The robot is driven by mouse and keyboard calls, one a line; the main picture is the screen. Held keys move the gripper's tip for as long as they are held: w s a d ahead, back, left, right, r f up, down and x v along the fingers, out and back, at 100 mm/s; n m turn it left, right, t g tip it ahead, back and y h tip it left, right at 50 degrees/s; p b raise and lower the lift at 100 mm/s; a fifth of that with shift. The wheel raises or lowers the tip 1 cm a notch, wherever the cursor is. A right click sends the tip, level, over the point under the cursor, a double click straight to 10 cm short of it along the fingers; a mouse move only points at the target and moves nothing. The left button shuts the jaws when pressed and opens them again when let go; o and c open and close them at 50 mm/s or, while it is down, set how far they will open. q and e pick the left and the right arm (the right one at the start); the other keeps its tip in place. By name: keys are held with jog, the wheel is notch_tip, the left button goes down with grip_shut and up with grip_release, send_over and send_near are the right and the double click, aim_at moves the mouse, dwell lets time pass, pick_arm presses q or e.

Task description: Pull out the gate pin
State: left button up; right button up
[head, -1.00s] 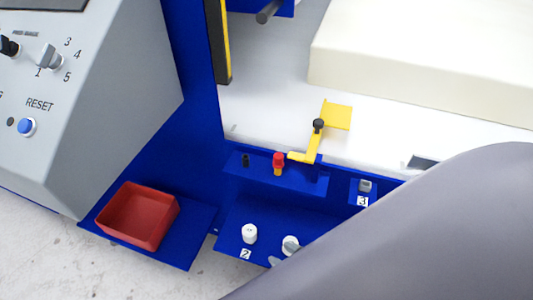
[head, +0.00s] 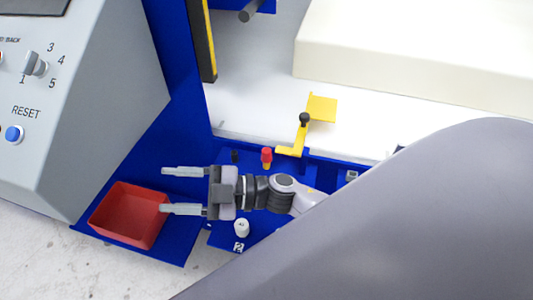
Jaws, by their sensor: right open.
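A small pin with a red head and a yellow-orange lower part (head: 266,156), which looks like the gate pin, stands upright on the blue bracket by the end of the yellow gate lever (head: 302,137). The lever has a black knob (head: 304,119). My right gripper (head: 164,190) comes in from the right and is open and empty, its two fingers pointing left. It is left of and below the pin in the picture, with its fingertips by the red tray's upper right side. My left gripper is not in view.
A red tray (head: 97,222) sits on a blue shelf at lower left. A small black peg (head: 235,156) stands left of the pin, and a white knob (head: 241,228) is below my wrist. A grey control panel (head: 100,110) stands left; a cream foam block (head: 420,55) lies upper right.

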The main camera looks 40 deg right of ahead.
jog(key=s+a+n+g, duration=0.1)
jog(key=a+n+g, duration=0.1)
jog(key=n+g, duration=0.55)
jog(key=m+g+h+p, duration=0.1)
jog(key=g+h+p, duration=0.15)
jog(key=h, duration=1.45)
send_over(267, 150)
jog(key=shift+f+b, duration=0.3)
jog(key=shift+f, duration=0.3)
jog(key=shift+f, duration=0.15)
notch_tip(267, 150, down, 9)
jog(key=b, duration=0.6)
jog(key=shift+b, duration=0.3)
jog(key=shift+r, duration=0.2)
